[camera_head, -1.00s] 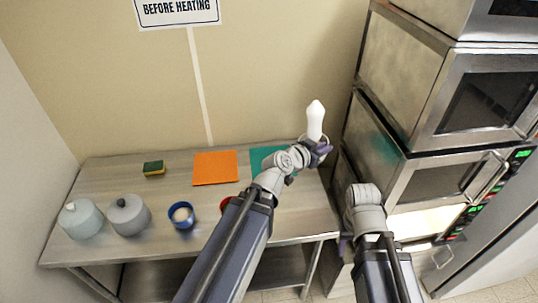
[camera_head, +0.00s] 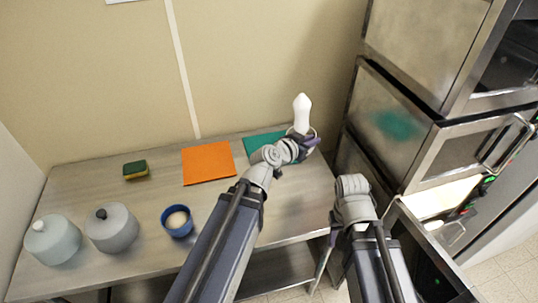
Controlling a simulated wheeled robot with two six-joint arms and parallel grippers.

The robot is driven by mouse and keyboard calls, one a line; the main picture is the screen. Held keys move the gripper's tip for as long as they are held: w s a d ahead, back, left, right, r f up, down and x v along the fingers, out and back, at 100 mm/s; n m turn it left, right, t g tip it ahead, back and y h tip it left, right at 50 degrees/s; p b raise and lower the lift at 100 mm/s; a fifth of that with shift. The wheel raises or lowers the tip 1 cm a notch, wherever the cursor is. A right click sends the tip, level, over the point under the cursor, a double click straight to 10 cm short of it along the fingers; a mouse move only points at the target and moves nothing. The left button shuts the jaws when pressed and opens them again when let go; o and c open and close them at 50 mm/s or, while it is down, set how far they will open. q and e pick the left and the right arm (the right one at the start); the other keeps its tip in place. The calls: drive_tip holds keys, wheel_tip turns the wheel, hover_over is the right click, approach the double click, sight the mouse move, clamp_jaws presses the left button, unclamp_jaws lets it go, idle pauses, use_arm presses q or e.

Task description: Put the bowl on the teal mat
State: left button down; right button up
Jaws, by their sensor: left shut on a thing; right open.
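The teal mat (camera_head: 262,144) lies at the back right of the table, partly covered by my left arm. My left gripper (camera_head: 304,143) is at the mat's right side, shut on a white object (camera_head: 302,112) that rises above it. A thin pale rim curves around this object's base; the gripper hides the rest, so I cannot tell whether it is a bowl. A blue bowl (camera_head: 178,221) with pale contents stands on the table left of my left arm. My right gripper (camera_head: 333,232) is low, off the table's right edge, open, and mostly hidden by its arm.
An orange mat (camera_head: 208,163) lies left of the teal one. A sponge (camera_head: 135,170) and two lidded pots, one grey (camera_head: 111,231) and one pale (camera_head: 52,242), stand on the left. Stacked metal ovens (camera_head: 408,120) rise on the right. The table's middle is mostly clear.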

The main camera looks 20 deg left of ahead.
use_arm(q)
wheel_tip(320, 180, down, 8)
drive_tip(key=b, duration=0.7)
drive_tip(key=w+a+r+n+y+p, duration=0.3)
drive_tip(key=w+a+n+y+p, duration=0.15)
drive_tip(key=w+a, duration=0.95)
drive_tip(key=shift+m+t+y, duration=0.25)
drive_tip(key=shift+t+y, duration=0.15)
drive_tip(key=shift+y, duration=0.05)
drive_tip(key=f+b, duration=0.9)
drive_tip(key=b, duration=0.1)
drive_tip(key=shift+s+d+f, duration=0.1)
drive_tip(key=shift+d+f, duration=0.15)
drive_tip(key=shift+f, duration=0.15)
use_arm(e)
wheel_tip(320, 180, down, 14)
drive_tip(key=shift+a, duration=0.35)
use_arm(q)
drive_tip(key=shift+f, duration=0.1)
use_arm(e)
drive_tip(key=shift+f, duration=0.2)
use_arm(q)
drive_tip(key=shift+f+b, duration=0.15)
drive_tip(key=shift+b, duration=0.15)
drive_tip(key=c, duration=0.9)
unclamp_jaws()
